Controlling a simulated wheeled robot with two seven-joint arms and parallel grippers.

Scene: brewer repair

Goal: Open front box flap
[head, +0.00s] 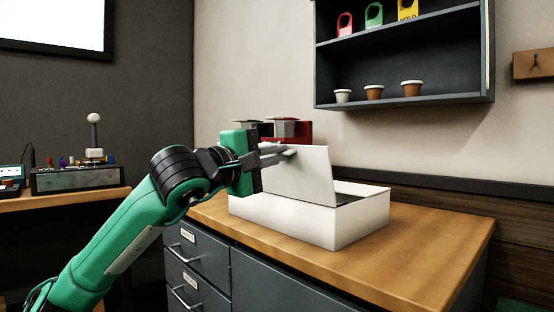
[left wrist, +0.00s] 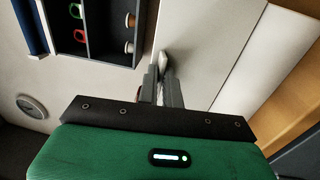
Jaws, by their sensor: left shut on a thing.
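A white box (head: 310,228) sits on the wooden counter top. Its flap (head: 305,178) stands raised, nearly upright, and the box's dark inside shows behind it at the right. My left gripper (head: 290,151) reaches in from the left and is shut on the flap at its upper left edge. In the left wrist view, the fingers (left wrist: 161,75) close at the edge of the pale flap (left wrist: 200,50). The box's contents are mostly hidden. My right gripper is not in view.
A red and grey machine (head: 305,131) stands behind the flap, partly hidden. A dark wall shelf (head: 405,103) with small pots and coloured tags hangs above. The counter (head: 430,250) is clear at right and front. A side bench (head: 70,198) holds a grey device at left.

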